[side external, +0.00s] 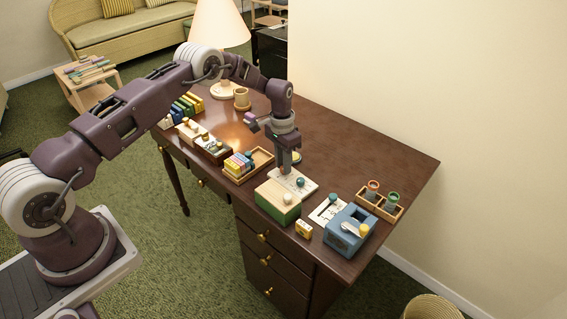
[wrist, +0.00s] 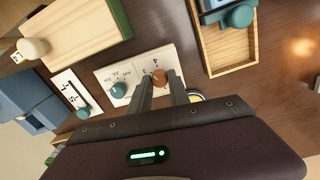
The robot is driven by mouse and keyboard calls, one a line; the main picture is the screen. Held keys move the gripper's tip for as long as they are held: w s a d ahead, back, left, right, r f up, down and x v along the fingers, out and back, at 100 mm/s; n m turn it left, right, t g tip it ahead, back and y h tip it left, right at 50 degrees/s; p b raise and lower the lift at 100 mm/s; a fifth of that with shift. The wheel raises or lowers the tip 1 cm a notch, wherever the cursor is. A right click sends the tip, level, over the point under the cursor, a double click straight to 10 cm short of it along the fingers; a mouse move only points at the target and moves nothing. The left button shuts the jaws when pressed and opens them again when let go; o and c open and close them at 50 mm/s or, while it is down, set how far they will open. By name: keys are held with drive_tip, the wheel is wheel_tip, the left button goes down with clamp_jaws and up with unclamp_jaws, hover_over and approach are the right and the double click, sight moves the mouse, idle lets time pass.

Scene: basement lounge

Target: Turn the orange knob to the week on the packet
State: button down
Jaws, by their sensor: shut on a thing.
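The orange knob (wrist: 161,75) is on a white panel (wrist: 138,69) with dark printed marks around its dials. My gripper (wrist: 160,82) is shut on this knob, one finger on each side. A teal knob (wrist: 118,90) sits beside it on the same panel. In the side view, my gripper (side external: 284,171) points down over the white panel (side external: 305,192) and hides the orange knob.
A green and wooden box (side external: 278,201) stands in front of the panel. A wooden tray (side external: 262,157) with colored packets is to the left. The desk's back right is clear.

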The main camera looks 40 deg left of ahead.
drive_tip(key=shift+m, duration=2.5)
drive_tip(key=c, duration=1.2)
unclamp_jaws()
wheel_tip(320, 180, up, 7)
drive_tip(key=shift+w+a+r, duration=0.1)
drive_tip(key=shift+a, duration=0.05)
